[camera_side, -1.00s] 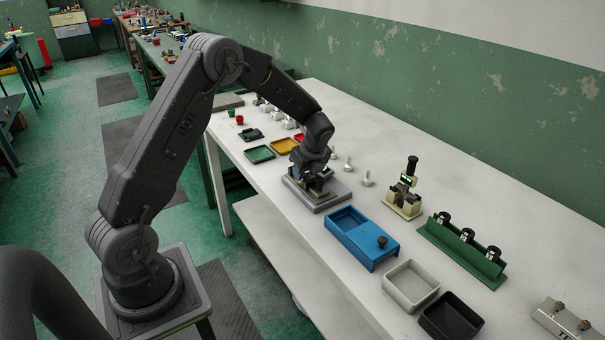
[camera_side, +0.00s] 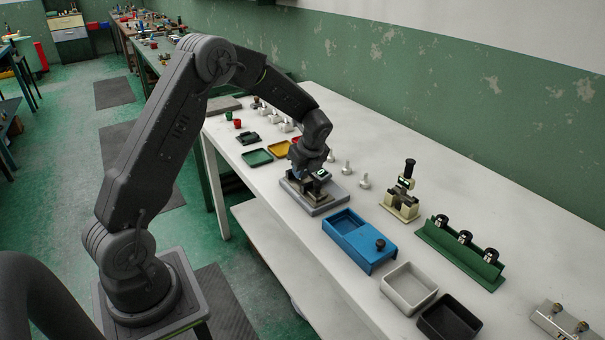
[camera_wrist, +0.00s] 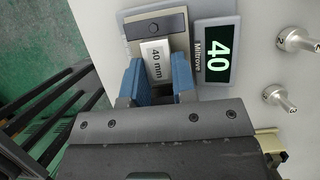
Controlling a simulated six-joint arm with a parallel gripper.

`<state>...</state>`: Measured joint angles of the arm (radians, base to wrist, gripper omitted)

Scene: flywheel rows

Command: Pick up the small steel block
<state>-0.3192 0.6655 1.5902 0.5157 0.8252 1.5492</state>
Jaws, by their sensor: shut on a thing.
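The small steel block (camera_wrist: 157,62), with a pale face marked "40 mm", shows in the wrist view between two blue fingertips. My gripper (camera_wrist: 158,78) is shut on it. In the side view my gripper (camera_side: 308,174) is over the grey base of a measuring stand (camera_side: 322,206) near the table's front edge. The block is too small and covered to make out there. In the wrist view a lit display (camera_wrist: 216,52) on the stand reads 40. I cannot tell whether the block touches the stand.
A blue tray with a black knob (camera_side: 374,255) stands close on the right. Small metal pegs (camera_side: 364,181) and a cream stand (camera_side: 402,205) are behind.

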